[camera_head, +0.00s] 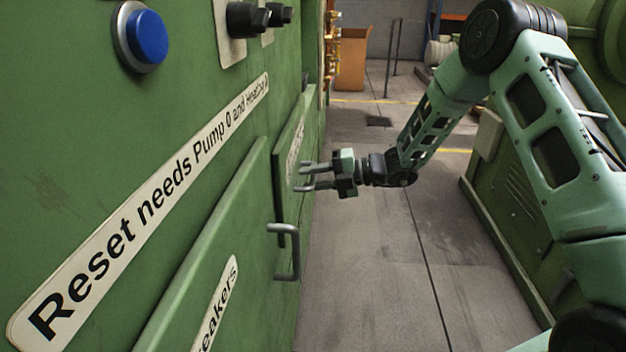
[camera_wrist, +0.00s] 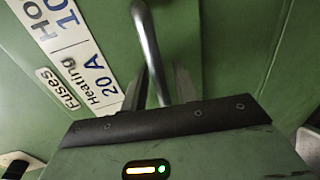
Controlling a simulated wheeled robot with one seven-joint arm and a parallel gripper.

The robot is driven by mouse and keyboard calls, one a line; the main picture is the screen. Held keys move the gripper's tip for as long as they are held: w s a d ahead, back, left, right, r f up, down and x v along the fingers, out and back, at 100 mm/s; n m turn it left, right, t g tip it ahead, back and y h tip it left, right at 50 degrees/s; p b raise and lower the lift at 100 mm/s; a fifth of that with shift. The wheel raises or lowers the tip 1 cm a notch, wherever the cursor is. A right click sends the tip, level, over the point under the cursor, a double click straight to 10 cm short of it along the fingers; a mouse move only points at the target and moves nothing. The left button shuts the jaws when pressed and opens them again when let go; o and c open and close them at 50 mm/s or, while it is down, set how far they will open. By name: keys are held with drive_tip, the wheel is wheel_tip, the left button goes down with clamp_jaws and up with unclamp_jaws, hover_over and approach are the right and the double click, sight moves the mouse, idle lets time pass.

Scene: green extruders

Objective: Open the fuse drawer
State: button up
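The fuse drawer (camera_head: 283,170) is a green panel with a white label on the left machine wall in the head view. In the wrist view its labels, "Fuses" (camera_wrist: 57,87) and "Heating 20 A" (camera_wrist: 92,75), are readable at left. A grey metal bar handle (camera_wrist: 150,52) runs down the middle of the wrist view. My gripper (camera_head: 302,177) points left at the drawer front, with its two fingers apart. In the wrist view the handle passes between the fingers (camera_wrist: 158,88), with a gap seen beside it. Whether either finger touches the handle I cannot tell.
A lower green panel labelled "...reakers" (camera_head: 217,305) has its own handle (camera_head: 290,250) below my gripper. A blue button (camera_head: 148,38) and black knobs (camera_head: 248,20) are above. The grey floor aisle (camera_head: 375,260) is clear. A green machine (camera_head: 505,190) stands at right behind my arm.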

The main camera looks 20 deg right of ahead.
clamp_jaws()
drive_tip(key=f+p+v, duration=0.2)
drive_tip(key=p+v, duration=0.3)
drive_tip(key=v, duration=0.6)
drive_tip(key=d+f+p+v, duration=0.1)
drive_tip(key=f+p+v, duration=0.2)
drive_tip(key=v, duration=0.9)
drive_tip(key=shift+s+d+p, duration=0.15)
drive_tip(key=shift+s+p, duration=0.15)
drive_tip(key=shift+p, duration=0.9)
drive_tip(key=shift+r, duration=0.1)
unclamp_jaws()
drive_tip(key=v, duration=1.7)
drive_tip(key=shift+d+b, duration=0.25)
drive_tip(key=shift+b, duration=0.15)
